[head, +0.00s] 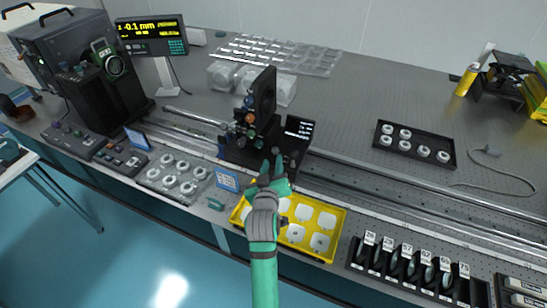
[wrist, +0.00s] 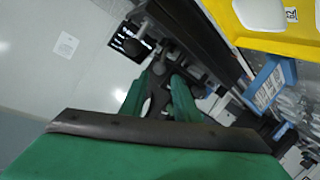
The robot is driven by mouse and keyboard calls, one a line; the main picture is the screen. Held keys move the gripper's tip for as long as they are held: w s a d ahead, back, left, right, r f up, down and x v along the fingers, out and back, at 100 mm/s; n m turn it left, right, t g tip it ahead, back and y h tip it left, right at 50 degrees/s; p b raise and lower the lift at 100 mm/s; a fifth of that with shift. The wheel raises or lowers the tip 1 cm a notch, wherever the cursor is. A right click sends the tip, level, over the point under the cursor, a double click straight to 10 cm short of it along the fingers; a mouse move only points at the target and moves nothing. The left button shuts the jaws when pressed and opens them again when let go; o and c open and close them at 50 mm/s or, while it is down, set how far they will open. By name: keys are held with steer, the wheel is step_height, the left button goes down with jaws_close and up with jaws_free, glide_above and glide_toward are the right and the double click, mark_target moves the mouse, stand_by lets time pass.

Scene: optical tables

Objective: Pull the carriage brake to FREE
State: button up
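The black carriage (head: 254,143) sits on the long rail near the middle of the head view, with an upright black plate and small knobs. A dark label panel with white text (head: 298,128) stands on its right; a similar panel (wrist: 125,41) shows in the wrist view. My gripper (head: 274,176) is at the carriage's front, low and to the right. In the wrist view its two green fingers (wrist: 161,90) stand apart, with dark parts between and beyond them. I cannot make out the brake lever or its setting; my gripper may hide it.
A yellow tray (head: 335,236) with white pieces lies beside my forearm. A small blue-framed sign (head: 227,180) stands left of my gripper. A black numbered rack (head: 413,268) is at the right front, and a tray of round parts (head: 173,178) at the left.

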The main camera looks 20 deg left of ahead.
steer(key=shift+v, duration=2.5)
steer(key=shift+a, duration=0.1)
